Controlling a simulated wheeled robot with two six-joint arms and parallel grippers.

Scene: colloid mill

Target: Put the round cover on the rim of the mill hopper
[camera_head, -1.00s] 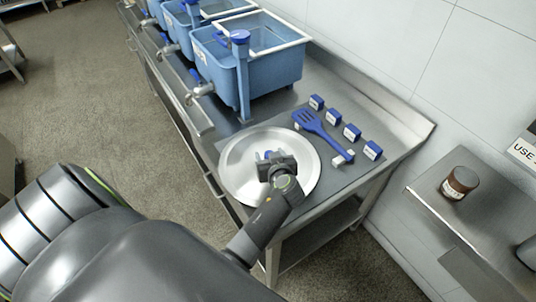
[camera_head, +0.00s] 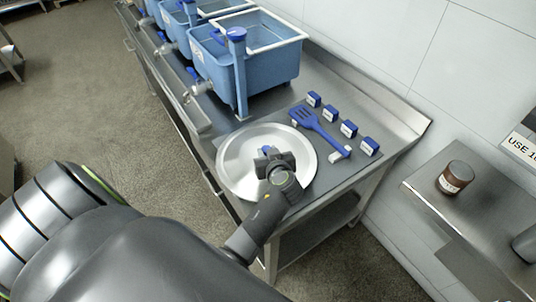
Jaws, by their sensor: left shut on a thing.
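The round cover (camera_head: 238,168), a shiny silver disc, lies on a dark mat on the steel bench, near its front edge. My left gripper (camera_head: 269,157) is over its middle, shut on the cover's blue knob, which the fingers mostly hide. I cannot tell whether the cover is lifted off the mat. I cannot make out the mill hopper in this view. My right gripper is not in view.
A blue spatula (camera_head: 318,130) and several small blue-and-white blocks (camera_head: 349,129) lie behind and right of the cover. Blue tubs (camera_head: 255,72) with taps stand farther along the bench. A brown jar (camera_head: 455,178) stands on a steel shelf (camera_head: 428,195) at the right.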

